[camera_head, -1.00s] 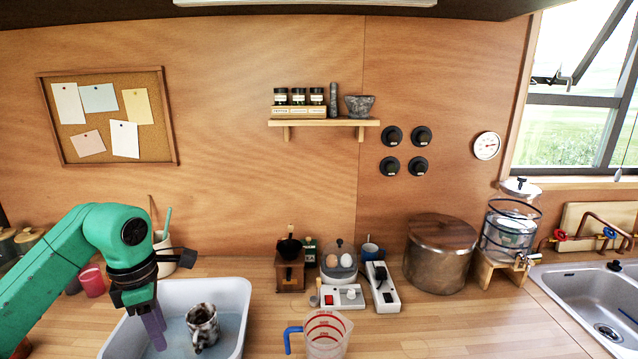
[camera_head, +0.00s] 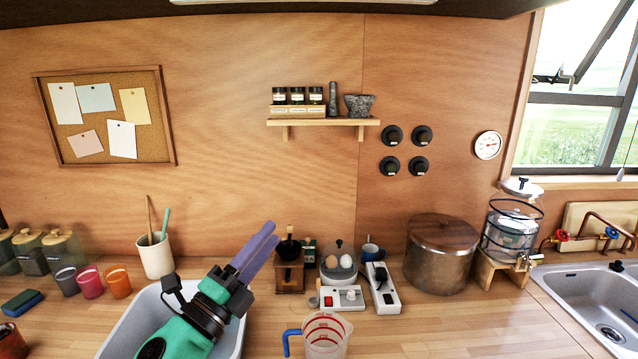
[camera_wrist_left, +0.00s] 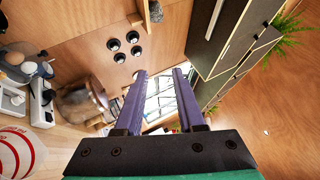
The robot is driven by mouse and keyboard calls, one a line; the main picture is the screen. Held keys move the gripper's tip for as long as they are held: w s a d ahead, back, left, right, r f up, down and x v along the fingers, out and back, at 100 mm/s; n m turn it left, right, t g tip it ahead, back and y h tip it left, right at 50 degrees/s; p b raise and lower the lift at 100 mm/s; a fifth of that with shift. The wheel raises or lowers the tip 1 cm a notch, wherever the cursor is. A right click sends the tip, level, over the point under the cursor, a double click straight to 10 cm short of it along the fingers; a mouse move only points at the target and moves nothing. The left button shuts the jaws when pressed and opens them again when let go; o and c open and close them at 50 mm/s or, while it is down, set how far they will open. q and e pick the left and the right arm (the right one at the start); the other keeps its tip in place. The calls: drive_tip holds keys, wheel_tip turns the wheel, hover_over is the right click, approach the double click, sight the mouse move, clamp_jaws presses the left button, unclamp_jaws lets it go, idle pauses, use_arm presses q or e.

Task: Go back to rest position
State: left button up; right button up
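My left gripper (camera_head: 270,235) points up and to the right above the white tub (camera_head: 128,320) in the head view. Its two purple fingers are apart, and nothing is between them in the left wrist view (camera_wrist_left: 159,72). My right gripper is in neither view.
A measuring jug (camera_head: 326,338) stands at the front edge. A coffee grinder (camera_head: 290,272), an egg cooker (camera_head: 338,264), a power strip (camera_head: 381,290) and a large pot (camera_head: 440,255) stand along the counter. Cups (camera_head: 90,283) and a utensil holder (camera_head: 156,258) stand at left.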

use_arm(q)
drive_tip(key=a+f+n+g+y, duration=0.1)
drive_tip(key=a+f+n+y, duration=1.05)
drive_tip(key=n, duration=0.35)
drive_tip(key=s+a+f+n+g+y, duration=0.1)
drive_tip(key=s+a+f+n+g, duration=0.15)
drive_tip(key=f, duration=0.35)
drive_tip(key=s+a+f+n+g+y, duration=0.1)
drive_tip(key=s+f+n+g, duration=0.25)
drive_tip(key=f, duration=0.25)
drive_tip(key=s+d+f+n+g+h, duration=0.15)
drive_tip(key=s+f+n+g, duration=0.25)
drive_tip(key=s+f+g, duration=0.7)
drive_tip(key=s+f+t+b, duration=0.1)
drive_tip(key=s+f+b, duration=0.2)
drive_tip(key=f, duration=1.1)
drive_tip(key=s+f+b, duration=0.2)
drive_tip(key=s+f, duration=0.2)
drive_tip(key=f, duration=1)
drive_tip(key=s+a+f+b, duration=0.1)
drive_tip(key=s+f+b, duration=0.1)
drive_tip(key=s+f, duration=0.6)
drive_tip(key=s+a+f+g+b, duration=0.1)
drive_tip(key=s+a+f+b, duration=0.1)
drive_tip(key=s+f, duration=0.7)
wheel_tip(320, 180, down, 4)
drive_tip(key=shift+a+r+m+b, duration=0.1)
drive_tip(key=shift+a+m+b, duration=0.1)
drive_tip(key=shift+m+b, duration=0.25)
